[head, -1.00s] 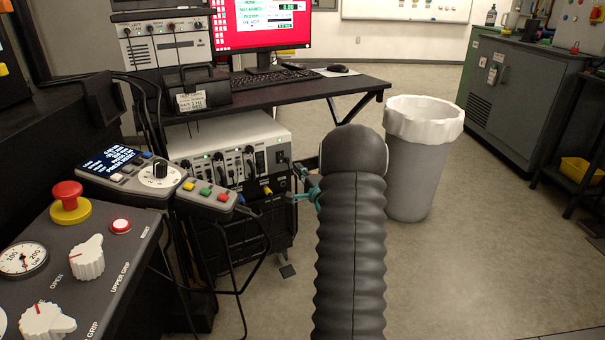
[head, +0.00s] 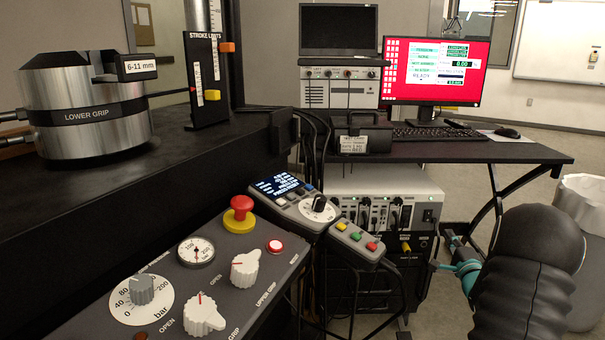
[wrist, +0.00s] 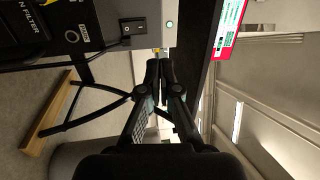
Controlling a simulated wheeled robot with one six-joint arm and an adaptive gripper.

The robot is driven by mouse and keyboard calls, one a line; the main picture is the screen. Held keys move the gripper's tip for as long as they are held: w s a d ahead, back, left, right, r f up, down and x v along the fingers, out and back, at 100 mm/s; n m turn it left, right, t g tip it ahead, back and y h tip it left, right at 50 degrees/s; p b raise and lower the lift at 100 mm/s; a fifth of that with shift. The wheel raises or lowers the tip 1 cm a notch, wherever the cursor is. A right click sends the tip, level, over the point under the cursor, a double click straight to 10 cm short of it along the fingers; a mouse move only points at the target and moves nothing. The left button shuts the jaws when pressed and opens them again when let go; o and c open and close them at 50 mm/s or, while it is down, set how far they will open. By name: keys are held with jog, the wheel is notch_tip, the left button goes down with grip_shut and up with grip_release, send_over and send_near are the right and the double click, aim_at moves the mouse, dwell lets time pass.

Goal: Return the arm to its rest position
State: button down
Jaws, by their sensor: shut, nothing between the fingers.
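My arm, in a dark ribbed sleeve with a rounded joint, fills the lower right of the head view. My gripper (wrist: 160,68) shows in the wrist view with its two black fingers together and nothing between them. In the head view only a small teal and dark part of it (head: 456,264) shows past the arm, in front of the lower part of the desk. The rest of it is hidden behind the arm. The wrist view is turned sideways.
The desk (head: 440,152) holds a red-screened monitor (head: 428,68) and a keyboard. A white-topped instrument box (head: 385,195) stands below. A control panel (head: 235,285) with knobs and a red button is at front left, the lower grip (head: 90,112) behind. A bin (head: 588,200) stands right.

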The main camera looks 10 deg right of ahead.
jog(key=s+d+f+n+g+h, duration=0.1)
jog(key=s+d+f+n+g, duration=0.15)
jog(key=f, duration=0.35)
jog(key=s+d+f+n+g+h, duration=0.1)
jog(key=s+f+n+g, duration=0.1)
jog(key=f+g, duration=0.3)
jog(key=s+a+f+n+g, duration=0.3)
jog(key=s+a+g, duration=0.1)
jog(key=s, duration=0.2)
jog(key=s+a+r+n+y, duration=0.1)
jog(key=s+a+r+n, duration=0.3)
jog(key=a, duration=0.9)
jog(key=s+a+r+n+g+y, duration=0.1)
jog(key=s+a+r+n, duration=0.3)
jog(key=s+a+r, duration=0.7)
jog(key=s+a+r+n+g+y, duration=0.1)
jog(key=s+a+r+n+y, duration=0.2)
jog(key=s+a+r, duration=0.4)
jog(key=s+a+n, duration=0.1)
jog(key=s+a, duration=0.2)
jog(key=a, duration=0.4)
jog(key=shift+s+a+r, duration=0.25)
jog(key=shift+s+a, duration=0.05)
